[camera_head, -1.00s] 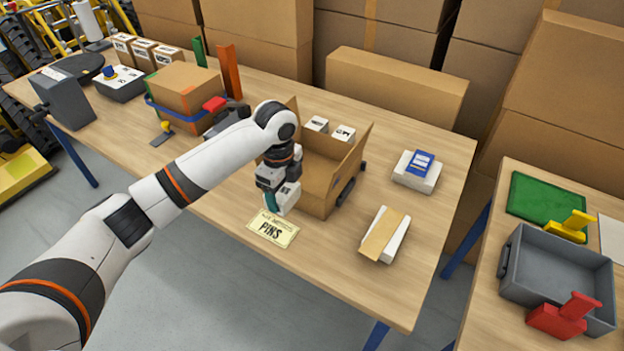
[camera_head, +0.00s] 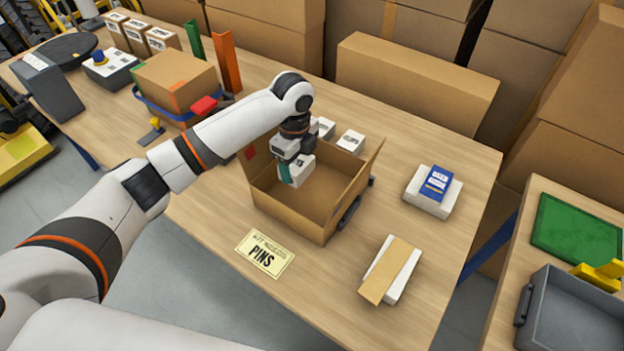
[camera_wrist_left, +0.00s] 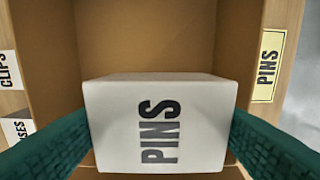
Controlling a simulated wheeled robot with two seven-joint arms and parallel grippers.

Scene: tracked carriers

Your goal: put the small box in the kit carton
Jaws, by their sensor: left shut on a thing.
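The small box is white and marked PINS; it shows large in the left wrist view (camera_wrist_left: 160,125). My left gripper (camera_head: 291,176) is shut on it, with a teal finger on each side. The kit carton (camera_head: 282,212) is an open brown cardboard box near the middle of the table. The gripper and box are over the carton's opening, toward its left side, and carton walls surround the box in the left wrist view. Whether the box touches the carton floor cannot be told. My right gripper is not in view.
A yellow PINS card (camera_head: 264,254) lies in front of the carton. Two small white boxes (camera_head: 350,142) stand behind it. A white box with a tan strip (camera_head: 390,270) and a white box with a blue packet (camera_head: 433,190) lie to the right. A blue-banded carton (camera_head: 178,82) stands left.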

